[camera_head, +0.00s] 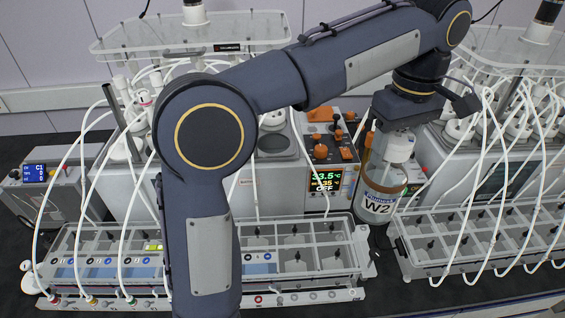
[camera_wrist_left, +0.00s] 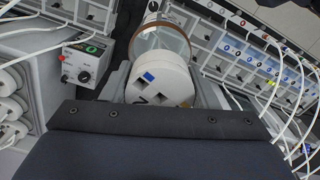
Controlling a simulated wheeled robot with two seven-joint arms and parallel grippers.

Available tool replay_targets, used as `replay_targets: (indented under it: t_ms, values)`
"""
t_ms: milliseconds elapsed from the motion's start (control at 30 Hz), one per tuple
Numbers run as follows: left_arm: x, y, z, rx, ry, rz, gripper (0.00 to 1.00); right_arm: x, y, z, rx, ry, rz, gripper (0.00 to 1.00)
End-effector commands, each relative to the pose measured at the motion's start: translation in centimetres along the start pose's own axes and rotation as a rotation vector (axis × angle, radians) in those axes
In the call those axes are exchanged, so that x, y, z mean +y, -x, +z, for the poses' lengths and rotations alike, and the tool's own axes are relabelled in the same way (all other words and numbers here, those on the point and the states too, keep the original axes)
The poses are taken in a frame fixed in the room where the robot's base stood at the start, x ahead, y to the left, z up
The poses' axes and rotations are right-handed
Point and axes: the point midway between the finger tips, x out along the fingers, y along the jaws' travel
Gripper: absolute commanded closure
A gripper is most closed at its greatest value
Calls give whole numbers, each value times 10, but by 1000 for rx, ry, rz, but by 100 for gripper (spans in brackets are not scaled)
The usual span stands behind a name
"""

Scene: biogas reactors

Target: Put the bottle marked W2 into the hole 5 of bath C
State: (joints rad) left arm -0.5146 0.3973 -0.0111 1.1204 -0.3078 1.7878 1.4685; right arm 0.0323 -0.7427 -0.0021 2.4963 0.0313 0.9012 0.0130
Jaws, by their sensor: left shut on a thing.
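The bottle marked W2 (camera_head: 376,208) is clear glass with a white cap and a brownish band near its neck. My left gripper (camera_head: 393,146) is shut on it near the cap and holds it slightly tilted. In the head view the bottle hangs in front of the gap between two bench units. In the left wrist view the bottle's white cap (camera_wrist_left: 160,84) sits between the fingers. Two grey baths stand behind the racks, a left bath (camera_head: 275,190) and a right bath (camera_head: 440,160). My right gripper is not in view.
A left rack (camera_head: 340,262) and a right rack (camera_head: 415,262) with compartments stand in front. White tubes (camera_head: 480,180) loop over both units. A control box with a lit display (camera_head: 327,181) is left of the bottle. My left arm hides much of the left bath.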

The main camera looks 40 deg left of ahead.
Motion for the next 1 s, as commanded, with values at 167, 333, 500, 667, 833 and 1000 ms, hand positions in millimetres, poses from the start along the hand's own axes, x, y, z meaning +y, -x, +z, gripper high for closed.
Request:
replay_targets:
  t_ms: [167, 333, 500, 667, 833, 1000]
  values:
    - [-7, 0, -19, 0, 7, 3, 100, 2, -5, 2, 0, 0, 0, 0]
    - [-19, -1, -49, 0, 9, 5, 100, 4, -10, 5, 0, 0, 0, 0]
    - [-34, 0, -86, 1, 9, 4, 100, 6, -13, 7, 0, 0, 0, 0]
    - [-49, 1, -122, 1, 9, 2, 100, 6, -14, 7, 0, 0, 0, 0]
    - [-64, 2, -161, 1, 9, 2, 100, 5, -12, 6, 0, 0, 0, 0]
    - [-80, 3, -199, 2, 9, 1, 100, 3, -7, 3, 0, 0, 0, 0]
